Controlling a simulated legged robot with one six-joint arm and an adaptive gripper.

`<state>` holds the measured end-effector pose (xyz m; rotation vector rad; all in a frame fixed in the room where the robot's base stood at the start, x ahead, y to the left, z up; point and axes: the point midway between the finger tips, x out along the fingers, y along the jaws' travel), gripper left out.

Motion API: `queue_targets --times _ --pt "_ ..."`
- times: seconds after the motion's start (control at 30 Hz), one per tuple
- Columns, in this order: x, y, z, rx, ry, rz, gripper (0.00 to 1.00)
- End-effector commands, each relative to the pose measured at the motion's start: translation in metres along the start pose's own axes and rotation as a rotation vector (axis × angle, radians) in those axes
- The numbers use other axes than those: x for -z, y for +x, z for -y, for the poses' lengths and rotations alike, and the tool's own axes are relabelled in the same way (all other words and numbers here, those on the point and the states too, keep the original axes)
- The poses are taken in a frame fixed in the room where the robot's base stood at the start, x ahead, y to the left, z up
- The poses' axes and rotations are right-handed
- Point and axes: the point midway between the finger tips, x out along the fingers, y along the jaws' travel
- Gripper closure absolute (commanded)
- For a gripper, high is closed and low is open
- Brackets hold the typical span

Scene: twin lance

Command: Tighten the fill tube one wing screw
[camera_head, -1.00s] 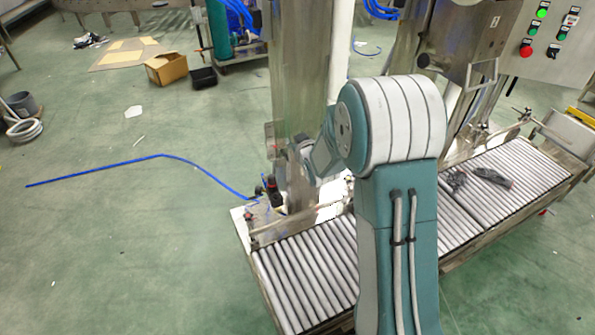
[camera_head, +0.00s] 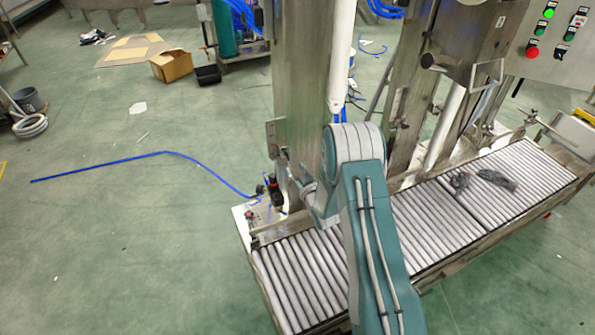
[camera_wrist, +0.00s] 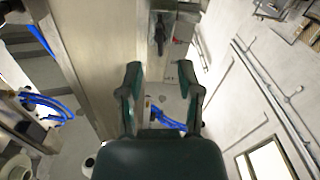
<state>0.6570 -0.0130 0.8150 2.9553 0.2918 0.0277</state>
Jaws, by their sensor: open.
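My gripper (camera_wrist: 160,78) is open in the wrist view, with its two dark green fingers spread apart and nothing between them. Ahead of the fingertips, a dark handle-like part (camera_wrist: 160,32) sits on a metal bracket beside a steel column (camera_wrist: 92,45); it may be the wing screw, but it is too small to be sure. In the head view, a white tube (camera_head: 341,60) hangs beside the broad steel column (camera_head: 298,70), and another pale tube (camera_head: 444,128) slants farther right. Which is fill tube one I cannot tell. My arm hides the gripper in the head view.
A roller conveyor (camera_head: 300,270) runs beneath the columns, with dark items (camera_head: 495,178) on its right part. A control panel (camera_head: 555,45) stands upper right. A blue hose (camera_head: 110,168) lies on the floor at left, where the floor is mostly clear.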

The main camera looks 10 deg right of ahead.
Motion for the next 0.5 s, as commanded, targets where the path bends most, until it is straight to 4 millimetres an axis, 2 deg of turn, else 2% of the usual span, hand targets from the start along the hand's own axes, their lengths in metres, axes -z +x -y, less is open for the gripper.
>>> queue_targets --times 0.5 --pt "0.0 0.043 0.001 0.0 0.0 0.001 0.54"
